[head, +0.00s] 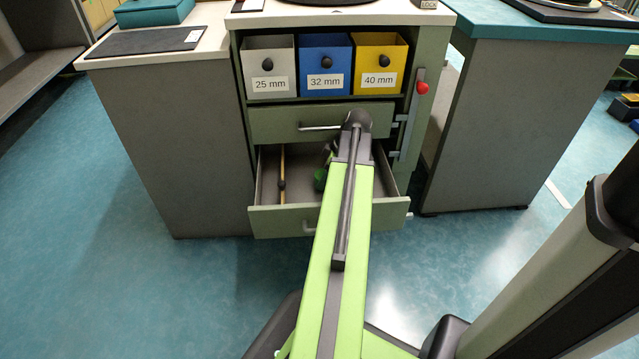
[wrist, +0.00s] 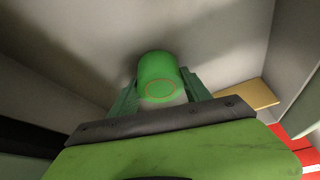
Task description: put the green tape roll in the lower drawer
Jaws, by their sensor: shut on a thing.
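The green tape roll (wrist: 157,68) is between the two green fingers of my gripper (wrist: 158,88) in the wrist view, and the gripper is shut on it. In the head view the roll (head: 320,177) shows as a small green patch inside the open lower drawer (head: 275,222), partly hidden behind my arm. My gripper (head: 328,158) is mostly hidden there too. The roll is low in the drawer, close to its floor. I cannot tell whether it touches the floor.
The upper drawer (head: 275,124) is shut above. Grey, blue and yellow bins (head: 378,65) stand over it. A red-knobbed lever (head: 422,88) is at the cabinet's right. Side cabinets flank it.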

